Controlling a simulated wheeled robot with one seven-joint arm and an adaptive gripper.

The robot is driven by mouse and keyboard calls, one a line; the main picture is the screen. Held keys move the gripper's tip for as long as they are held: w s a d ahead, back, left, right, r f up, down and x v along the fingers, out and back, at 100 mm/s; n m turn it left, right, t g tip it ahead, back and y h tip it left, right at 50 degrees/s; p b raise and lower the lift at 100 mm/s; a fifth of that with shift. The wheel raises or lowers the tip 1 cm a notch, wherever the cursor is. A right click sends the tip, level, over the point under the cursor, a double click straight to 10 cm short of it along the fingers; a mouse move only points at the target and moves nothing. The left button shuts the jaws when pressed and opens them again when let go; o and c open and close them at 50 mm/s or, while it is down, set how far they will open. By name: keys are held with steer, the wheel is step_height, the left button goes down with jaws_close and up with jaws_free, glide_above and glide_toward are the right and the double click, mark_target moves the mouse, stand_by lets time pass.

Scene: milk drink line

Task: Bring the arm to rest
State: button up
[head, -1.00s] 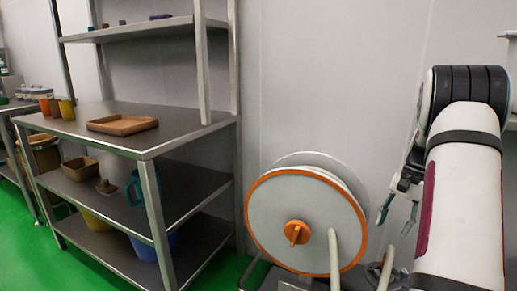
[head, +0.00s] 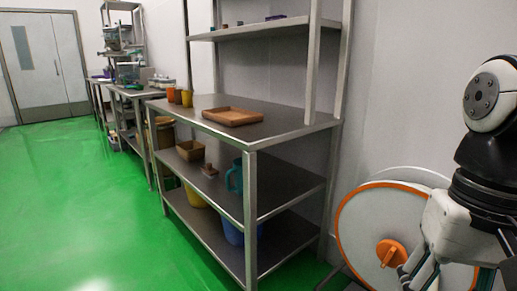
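My gripper (head: 453,277) hangs at the lower right of the head view, in front of the hose reel. It is pale with dark joints and teal parts on its fingers. The fingers point down and stand apart, with nothing visible between them. Their lower ends are near or past the bottom edge of the picture. My arm is folded above it at the right edge, partly cut off.
A hose reel (head: 360,228) with an orange rim stands close behind my gripper. To its left is a steel shelf rack (head: 285,124) with a brown tray (head: 232,117), cups (head: 187,98) and a teal jug (head: 235,178). Green floor (head: 90,200) at left is clear.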

steer(key=s+a+f+n, duration=0.3)
steer(key=s+f, duration=0.1)
steer(key=s, duration=0.4)
step_height(320, 180, up, 36)
steer(key=t+p, duration=0.4)
steer(key=p, duration=3)
steer(key=shift+d+r+t+h, duration=0.2)
steer(key=shift+d+t+h, duration=0.05)
steer(key=shift+t+h, duration=0.05)
